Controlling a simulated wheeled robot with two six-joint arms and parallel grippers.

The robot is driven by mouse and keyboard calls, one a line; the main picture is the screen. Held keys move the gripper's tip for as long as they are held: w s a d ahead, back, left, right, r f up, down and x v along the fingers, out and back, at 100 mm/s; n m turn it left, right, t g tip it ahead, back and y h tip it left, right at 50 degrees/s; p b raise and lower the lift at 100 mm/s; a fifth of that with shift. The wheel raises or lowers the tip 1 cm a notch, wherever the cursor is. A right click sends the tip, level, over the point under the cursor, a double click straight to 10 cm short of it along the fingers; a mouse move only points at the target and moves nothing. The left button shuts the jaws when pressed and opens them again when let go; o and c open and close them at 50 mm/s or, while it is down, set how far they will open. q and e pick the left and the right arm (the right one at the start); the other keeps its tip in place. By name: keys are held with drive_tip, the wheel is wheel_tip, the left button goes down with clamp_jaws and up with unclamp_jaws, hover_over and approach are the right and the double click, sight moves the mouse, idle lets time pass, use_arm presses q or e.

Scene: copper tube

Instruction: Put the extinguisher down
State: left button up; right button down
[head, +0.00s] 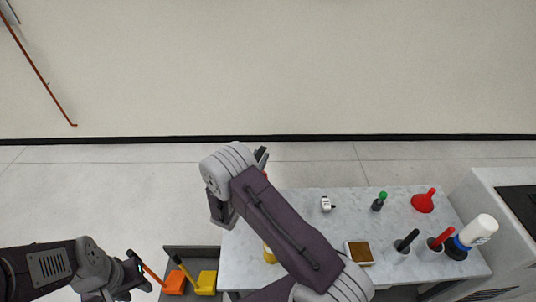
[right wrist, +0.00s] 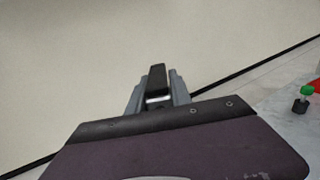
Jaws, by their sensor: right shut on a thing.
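The extinguisher is almost wholly hidden by my right arm in the head view. A small red patch beside the gripper, at the table's back left corner, may be part of it. In the right wrist view, a black lever-like part (right wrist: 157,80), probably its handle, stands between the grey fingers. My right gripper (head: 262,157) is shut on it; it also shows in the right wrist view (right wrist: 158,100). My left gripper (head: 136,276) is low at the left, beside an orange-handled tool. Its jaws are too small to read.
The marble table (head: 300,208) holds a white box (head: 327,204), a green-topped bottle (head: 378,202), a red funnel (head: 423,201), a tray (head: 360,252) and a white bottle (head: 478,231). A grey crate (head: 196,255) holds orange and yellow tools. The floor (head: 110,185) left of the table is clear.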

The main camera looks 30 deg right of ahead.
drive_tip(key=shift+f+p, duration=0.3)
drive_tip(key=shift+f, duration=1.6)
drive_tip(key=shift+f, duration=0.1)
drive_tip(key=c, duration=1.2)
unclamp_jaws()
drive_tip(key=shift+s, duration=0.1)
drive_tip(key=shift+o, duration=0.2)
